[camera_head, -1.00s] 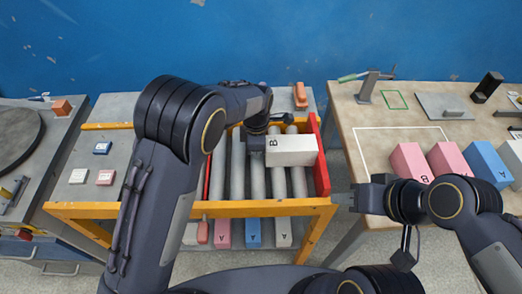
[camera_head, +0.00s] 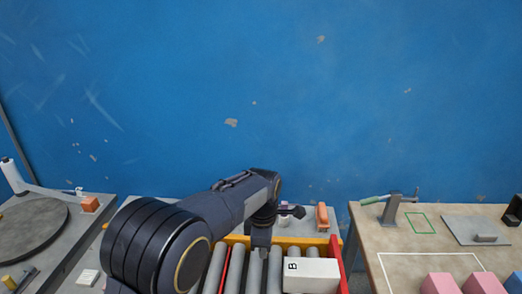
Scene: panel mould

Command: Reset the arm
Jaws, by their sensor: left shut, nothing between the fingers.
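My left arm reaches in from the lower left, and my left gripper (camera_head: 261,240) points down over the back part of the roller conveyor. It is shut and empty. A white block marked B (camera_head: 313,275) lies on the conveyor rollers (camera_head: 254,272), to the right of and nearer than the gripper, apart from it. My right arm and gripper are out of view.
The yellow frame (camera_head: 320,241) and red side rail (camera_head: 345,274) bound the rollers. On the right, a wooden table (camera_head: 365,238) holds a green-handled clamp (camera_head: 392,207), a metal plate (camera_head: 478,230) and pink blocks (camera_head: 440,284). A round turntable (camera_head: 30,228) stands left.

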